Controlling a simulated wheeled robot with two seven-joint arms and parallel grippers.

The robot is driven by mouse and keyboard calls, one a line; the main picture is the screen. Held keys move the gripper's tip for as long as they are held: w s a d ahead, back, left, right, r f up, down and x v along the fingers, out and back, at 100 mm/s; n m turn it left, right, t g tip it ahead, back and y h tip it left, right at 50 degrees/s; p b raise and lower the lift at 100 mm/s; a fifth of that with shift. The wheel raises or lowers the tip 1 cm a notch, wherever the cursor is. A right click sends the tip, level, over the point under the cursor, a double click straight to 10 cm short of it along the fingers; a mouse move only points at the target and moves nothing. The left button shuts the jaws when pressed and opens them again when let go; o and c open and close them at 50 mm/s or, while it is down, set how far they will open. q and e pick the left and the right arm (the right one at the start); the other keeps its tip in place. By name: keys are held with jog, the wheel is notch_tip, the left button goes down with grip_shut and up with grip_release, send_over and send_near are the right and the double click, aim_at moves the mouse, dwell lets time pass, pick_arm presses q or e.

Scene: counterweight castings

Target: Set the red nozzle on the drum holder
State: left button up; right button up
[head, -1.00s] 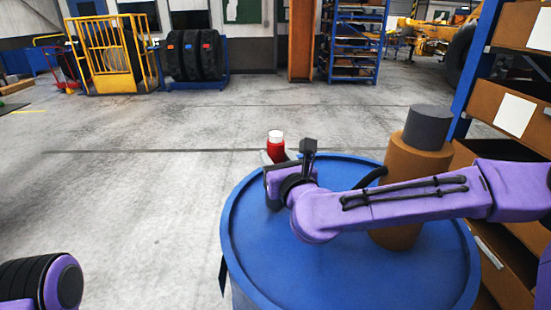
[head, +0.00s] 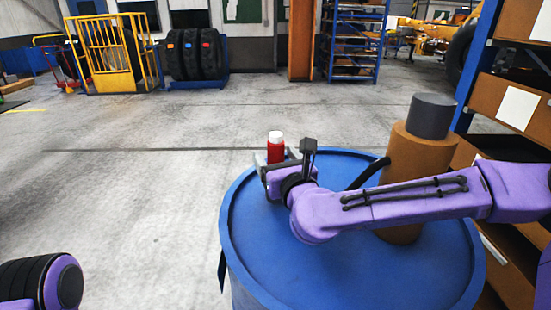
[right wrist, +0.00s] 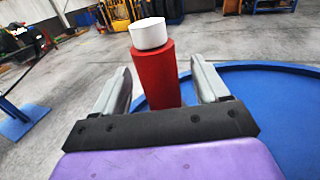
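The red nozzle (head: 275,152), a red cylinder with a white top, stands upright at the far left rim of the blue drum (head: 330,262). My right gripper (head: 280,160) is around it. In the right wrist view the nozzle (right wrist: 156,75) is between the two grey fingers of the right gripper (right wrist: 160,85), with a narrow gap visible at its sides; the fingers look open. Its base is hidden by the gripper. I cannot tell which part is the drum holder. My left gripper is out of view; only part of my left arm shows.
A brown cylinder (head: 418,165) with a grey top (head: 431,116) stands on the drum behind my right forearm. A blue shelf with brown boxes (head: 508,95) is close on the right. The floor left of the drum is clear.

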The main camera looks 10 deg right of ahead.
jog(key=shift+s+f, duration=0.1)
jog(key=shift+s, duration=0.35)
jog(key=s+d+b, duration=0.1)
jog(key=s+b, duration=0.3)
jog(key=s, duration=0.5)
jog(key=shift+s, duration=0.3)
jog(key=shift+d, duration=0.15)
